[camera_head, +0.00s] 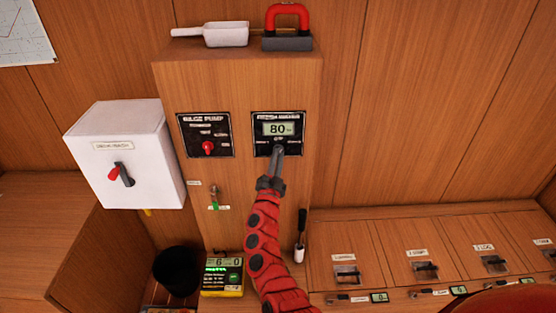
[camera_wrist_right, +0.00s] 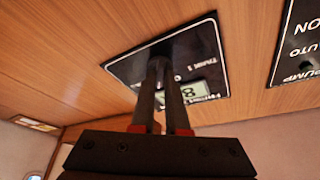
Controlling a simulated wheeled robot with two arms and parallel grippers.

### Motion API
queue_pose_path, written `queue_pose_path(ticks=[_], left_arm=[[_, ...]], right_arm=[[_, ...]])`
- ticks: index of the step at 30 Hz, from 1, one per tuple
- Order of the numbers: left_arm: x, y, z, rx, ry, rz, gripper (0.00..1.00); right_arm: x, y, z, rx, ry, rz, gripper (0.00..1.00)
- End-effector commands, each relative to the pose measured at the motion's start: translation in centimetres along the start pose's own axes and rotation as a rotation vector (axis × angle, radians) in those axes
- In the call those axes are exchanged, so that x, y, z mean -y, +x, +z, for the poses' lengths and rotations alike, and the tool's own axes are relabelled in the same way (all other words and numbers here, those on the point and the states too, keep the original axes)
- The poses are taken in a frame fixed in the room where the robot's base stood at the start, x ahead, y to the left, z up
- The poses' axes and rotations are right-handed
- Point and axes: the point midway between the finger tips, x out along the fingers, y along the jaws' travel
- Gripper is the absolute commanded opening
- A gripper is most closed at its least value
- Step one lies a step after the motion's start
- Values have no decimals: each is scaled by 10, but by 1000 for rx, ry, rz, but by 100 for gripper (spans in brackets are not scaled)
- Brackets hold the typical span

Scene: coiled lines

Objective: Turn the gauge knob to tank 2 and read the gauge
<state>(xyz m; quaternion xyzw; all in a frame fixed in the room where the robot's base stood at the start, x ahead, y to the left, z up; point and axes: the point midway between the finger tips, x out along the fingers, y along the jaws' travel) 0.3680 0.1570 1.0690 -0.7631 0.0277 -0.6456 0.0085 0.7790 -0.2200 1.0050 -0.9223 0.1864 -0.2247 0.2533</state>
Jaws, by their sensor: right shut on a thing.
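The gauge panel (camera_head: 290,120) is a black plate on the wooden cabinet front, with a lit display (camera_head: 278,129) that reads 80. My right gripper (camera_head: 278,152) reaches up to the panel's lower middle, where its fingers are shut on the gauge knob. The fingers and arm hide the knob, so I cannot tell which tank it points to. In the right wrist view the closed fingers (camera_wrist_right: 158,75) meet the panel (camera_wrist_right: 125,68), with "Tank 1" lettering and part of the display (camera_wrist_right: 191,92) showing upside down. My left gripper is not in view.
A bilge pump panel (camera_head: 205,135) with a red knob is left of the gauge. A white switch box (camera_head: 127,155) stands further left. A white scoop (camera_head: 215,35) and a red-handled block (camera_head: 288,27) sit on top. A yellow meter (camera_head: 222,278) and black bucket (camera_head: 177,268) are below.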

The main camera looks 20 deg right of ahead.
Motion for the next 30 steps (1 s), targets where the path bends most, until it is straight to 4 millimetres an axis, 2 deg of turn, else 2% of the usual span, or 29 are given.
queue_pose_path(ticks=[12, 29, 30], left_arm=[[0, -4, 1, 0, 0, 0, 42], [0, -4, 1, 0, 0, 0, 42], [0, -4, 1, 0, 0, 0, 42]], right_arm=[[1, -1, 1, 1, 178, 75, 0], [2, -1, 1, 3, 202, 85, 0], [2, -1, 1, 3, 202, 85, 18]])
